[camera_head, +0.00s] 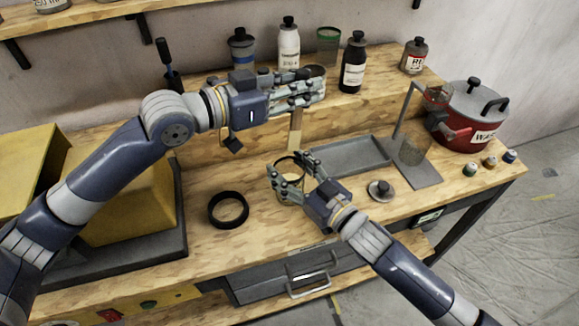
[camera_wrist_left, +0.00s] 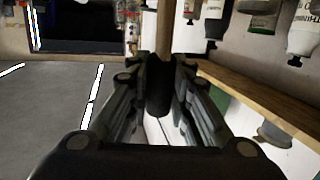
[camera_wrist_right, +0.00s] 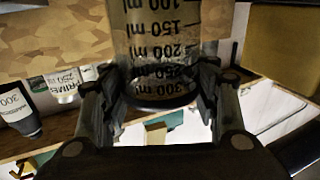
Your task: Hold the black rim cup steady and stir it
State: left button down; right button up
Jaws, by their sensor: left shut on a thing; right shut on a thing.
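The black rim cup (camera_head: 291,164) stands near the middle of the bench. It is clear with a dark rim, and the right wrist view shows its millilitre marks (camera_wrist_right: 165,45). My right gripper (camera_head: 287,180) is shut around the cup's side, its fingers covering part of the wall. My left gripper (camera_head: 312,88) is above the cup, shut on a wooden stirring stick (camera_head: 296,130). The left wrist view shows the stick (camera_wrist_left: 165,35) with a dark part between the fingers. The stick hangs roughly upright over the cup; I cannot tell whether its tip is inside.
A black ring (camera_head: 228,224) lies left of the cup. A grey tray (camera_head: 345,157), a knobbed lid (camera_head: 381,190) and a stand with a mesh-like cup (camera_head: 414,149) are to the right. A red pot (camera_head: 465,128) stands far right. Bottles (camera_head: 354,65) line the raised back shelf.

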jog(key=o, duration=1.3)
jog(key=shift+s+d+f, duration=0.1)
jog(key=shift+s+d, duration=0.25)
jog(key=v, duration=1.1)
pick_arm(q)
jog(key=shift+s, duration=0.1)
pick_arm(e)
jog(key=shift+s+d, duration=0.1)
